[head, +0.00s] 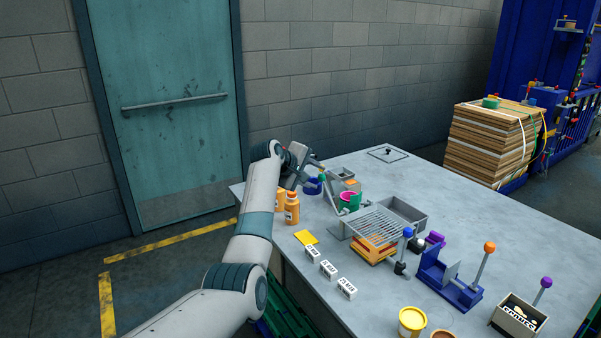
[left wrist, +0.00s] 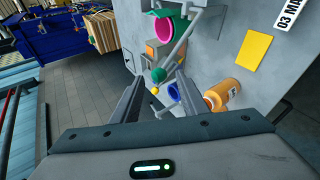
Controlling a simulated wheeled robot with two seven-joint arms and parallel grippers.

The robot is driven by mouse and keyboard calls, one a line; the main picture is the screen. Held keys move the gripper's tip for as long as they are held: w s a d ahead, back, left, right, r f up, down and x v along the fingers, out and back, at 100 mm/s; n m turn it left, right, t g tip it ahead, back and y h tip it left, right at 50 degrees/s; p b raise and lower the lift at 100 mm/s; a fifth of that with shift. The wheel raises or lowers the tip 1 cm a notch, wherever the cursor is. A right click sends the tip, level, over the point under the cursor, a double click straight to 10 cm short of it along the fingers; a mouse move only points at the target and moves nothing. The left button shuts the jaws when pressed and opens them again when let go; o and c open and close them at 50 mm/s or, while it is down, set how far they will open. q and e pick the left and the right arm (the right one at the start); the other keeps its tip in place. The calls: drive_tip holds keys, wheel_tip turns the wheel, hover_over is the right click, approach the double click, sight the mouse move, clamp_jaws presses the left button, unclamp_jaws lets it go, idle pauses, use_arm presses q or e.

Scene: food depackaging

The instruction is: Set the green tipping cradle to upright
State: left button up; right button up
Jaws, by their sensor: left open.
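The green tipping cradle (head: 350,203) with a pink inside stands on the table's far left part. It also shows at the top of the left wrist view (left wrist: 185,22), where its open side looks tilted; its exact angle is hard to tell. A grey lever beside it carries a green ball (left wrist: 158,75), with a small yellow ball (left wrist: 155,90) close by. My left gripper (head: 318,172) is open, and in the left wrist view (left wrist: 158,82) the green ball appears between its fingertips. I cannot tell whether they touch it. My right gripper is not in view.
Orange bottles (head: 291,208) stand close below my left gripper, and a blue cup (head: 312,187) is beside it. A grey rack (head: 378,224), a blue lever stand (head: 447,283) and a yellow tub (head: 411,322) are nearer.

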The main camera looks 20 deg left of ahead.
use_arm(q)
drive_tip(key=b+v, duration=0.2)
drive_tip(key=v, duration=0.6)
drive_tip(key=shift+f, duration=0.15)
